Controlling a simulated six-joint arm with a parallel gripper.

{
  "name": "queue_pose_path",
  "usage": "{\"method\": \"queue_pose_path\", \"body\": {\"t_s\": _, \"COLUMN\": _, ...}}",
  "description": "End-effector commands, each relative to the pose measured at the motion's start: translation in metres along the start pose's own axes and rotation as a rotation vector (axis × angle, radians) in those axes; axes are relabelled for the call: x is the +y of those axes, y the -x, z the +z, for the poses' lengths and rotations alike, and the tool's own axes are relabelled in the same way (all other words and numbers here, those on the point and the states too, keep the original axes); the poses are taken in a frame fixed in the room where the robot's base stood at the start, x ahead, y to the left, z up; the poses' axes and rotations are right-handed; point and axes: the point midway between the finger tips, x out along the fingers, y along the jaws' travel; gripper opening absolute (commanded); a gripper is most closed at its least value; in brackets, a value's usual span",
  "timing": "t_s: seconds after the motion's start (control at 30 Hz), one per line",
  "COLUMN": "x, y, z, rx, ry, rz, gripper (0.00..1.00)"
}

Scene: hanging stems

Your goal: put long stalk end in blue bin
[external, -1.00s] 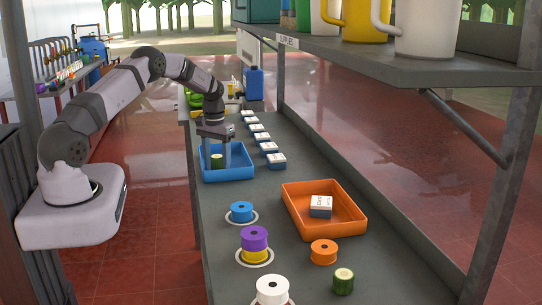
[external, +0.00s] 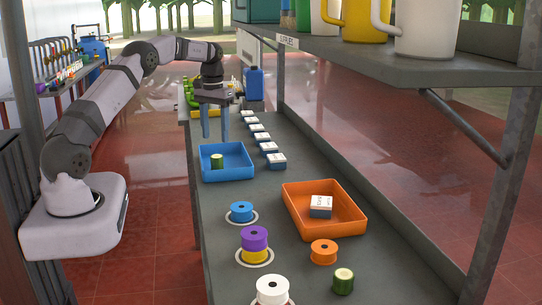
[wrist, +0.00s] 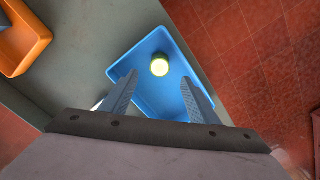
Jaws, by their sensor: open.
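A short green stalk piece (external: 217,161) with a pale cut top stands in the blue bin (external: 240,172). In the wrist view the piece (wrist: 160,65) is near the bin's far end, and the bin (wrist: 152,99) lies below my fingers. My gripper (external: 214,138) is open and empty above the bin. Its fingers (wrist: 159,97) are spread, with nothing between them. Another green stalk piece (external: 343,281) stands on the bench near the front, right of the white spool.
An orange bin (external: 347,228) holds a white and blue box (external: 320,206). Spools, including an orange one (external: 323,252) and a purple one (external: 254,238), stand at the front. Several small boxes (external: 276,161) line the bench. A shelf with mugs overhangs the right.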

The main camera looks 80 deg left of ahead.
Motion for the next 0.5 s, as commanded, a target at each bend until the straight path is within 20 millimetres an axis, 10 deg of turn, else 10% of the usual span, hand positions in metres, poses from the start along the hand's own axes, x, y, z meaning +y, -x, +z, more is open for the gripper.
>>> {"method": "queue_pose_path", "body": {"t_s": 0.5, "x": 0.014, "y": 0.009, "z": 0.005, "rx": -0.001, "ry": -0.023, "rz": 0.0, "gripper": 0.55}}
